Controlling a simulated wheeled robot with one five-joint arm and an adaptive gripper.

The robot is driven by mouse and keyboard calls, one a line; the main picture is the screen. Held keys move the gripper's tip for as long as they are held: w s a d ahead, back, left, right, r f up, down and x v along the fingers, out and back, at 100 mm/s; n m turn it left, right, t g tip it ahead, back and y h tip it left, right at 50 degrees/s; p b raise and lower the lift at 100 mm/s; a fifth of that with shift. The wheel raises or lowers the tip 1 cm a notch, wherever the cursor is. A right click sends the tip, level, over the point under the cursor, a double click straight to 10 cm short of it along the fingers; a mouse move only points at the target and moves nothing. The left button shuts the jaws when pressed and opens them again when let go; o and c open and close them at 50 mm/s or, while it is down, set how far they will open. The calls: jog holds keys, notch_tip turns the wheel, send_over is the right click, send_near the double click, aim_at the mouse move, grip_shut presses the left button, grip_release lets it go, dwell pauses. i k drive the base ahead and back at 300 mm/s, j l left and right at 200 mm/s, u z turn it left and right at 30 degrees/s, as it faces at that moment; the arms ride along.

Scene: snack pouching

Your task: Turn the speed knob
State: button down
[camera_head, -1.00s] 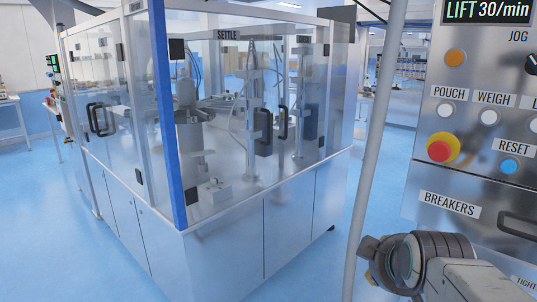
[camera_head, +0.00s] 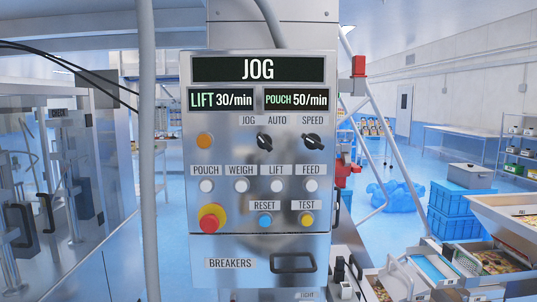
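The steel control panel (camera_head: 196,160) faces me in the middle of the head view. The black speed knob (camera_head: 313,143) sits at its upper right, under the SPEED label (camera_head: 312,120). Nothing covers the knob. Its pointer is too small to read surely. A similar black JOG/AUTO knob (camera_head: 264,143) is just left of it. The top display (camera_head: 258,69) reads JOG. The displays below read LIFT 30/min (camera_head: 221,100) and POUCH 50/min (camera_head: 297,100). My gripper is not in view.
A red emergency stop (camera_head: 209,222) is at the panel's lower left, with several buttons between. A grey pole (camera_head: 148,180) stands left of the panel, before a glass-walled machine (camera_head: 60,190). Blue crates (camera_head: 465,205) and bins of packets crowd the right.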

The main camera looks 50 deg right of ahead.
aim_at(313, 141)
jog(key=z, duration=1.2)
